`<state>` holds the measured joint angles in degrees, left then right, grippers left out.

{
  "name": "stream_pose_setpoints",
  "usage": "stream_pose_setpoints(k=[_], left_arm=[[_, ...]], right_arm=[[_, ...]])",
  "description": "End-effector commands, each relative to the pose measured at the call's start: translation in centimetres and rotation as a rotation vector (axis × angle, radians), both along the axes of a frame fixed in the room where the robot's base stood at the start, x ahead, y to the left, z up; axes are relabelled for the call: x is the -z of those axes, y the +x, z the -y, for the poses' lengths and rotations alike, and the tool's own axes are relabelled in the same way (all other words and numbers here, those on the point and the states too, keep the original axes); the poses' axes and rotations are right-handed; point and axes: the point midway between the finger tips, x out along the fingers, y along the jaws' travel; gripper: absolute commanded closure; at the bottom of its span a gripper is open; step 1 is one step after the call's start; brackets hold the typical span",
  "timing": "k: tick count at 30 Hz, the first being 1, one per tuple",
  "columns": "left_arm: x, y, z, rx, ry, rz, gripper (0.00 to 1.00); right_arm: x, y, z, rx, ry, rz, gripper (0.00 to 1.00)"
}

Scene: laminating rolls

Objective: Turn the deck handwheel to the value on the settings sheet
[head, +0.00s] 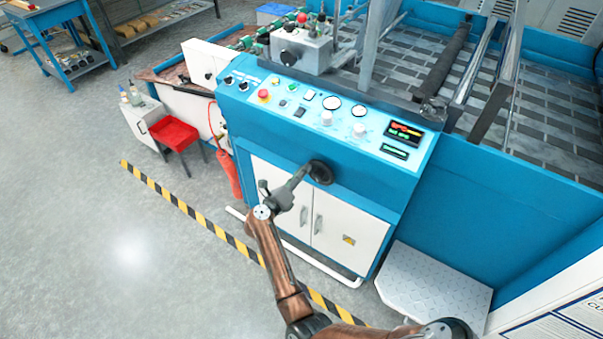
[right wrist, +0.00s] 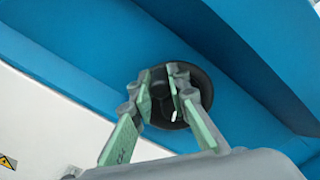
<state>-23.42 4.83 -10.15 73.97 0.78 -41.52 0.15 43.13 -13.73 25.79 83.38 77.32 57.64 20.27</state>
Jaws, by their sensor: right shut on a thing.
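The deck handwheel, a small black round wheel (head: 321,174), sits on the blue front of the console below its sloped panel. It also shows in the right wrist view (right wrist: 159,94), with a small white mark near its lower edge. My right gripper (head: 303,172) reaches it from the lower left. In the right wrist view its green-padded fingers (right wrist: 160,78) are shut on the handwheel, over its middle, and hide part of its face. No sheet can be read as the settings sheet. My left gripper is not in view.
The panel above holds a red button (head: 264,96), dials, knobs and lit displays (head: 405,132). White cabinet doors (head: 325,215) and a white rail lie below the wheel. A red extinguisher (head: 228,175) stands left. A printed board (head: 560,315) is at lower right.

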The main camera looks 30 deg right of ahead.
Motion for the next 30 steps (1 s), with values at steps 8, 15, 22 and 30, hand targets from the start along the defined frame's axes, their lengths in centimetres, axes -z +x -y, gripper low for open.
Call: stream_pose_setpoints(k=[8,15,22,30], left_arm=[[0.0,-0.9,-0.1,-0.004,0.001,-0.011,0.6],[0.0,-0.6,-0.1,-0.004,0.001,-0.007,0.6],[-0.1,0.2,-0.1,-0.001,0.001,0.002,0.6],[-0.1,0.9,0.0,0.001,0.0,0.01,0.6]], right_arm=[[-0.3,-0.2,0.1,0.001,0.029,0.071,1.0],[-0.4,-0.3,0.2,0.002,0.034,0.082,1.0],[-0.4,-0.3,0.2,0.002,0.033,0.081,1.0],[-0.4,-0.3,0.2,0.001,0.034,0.081,0.67]])
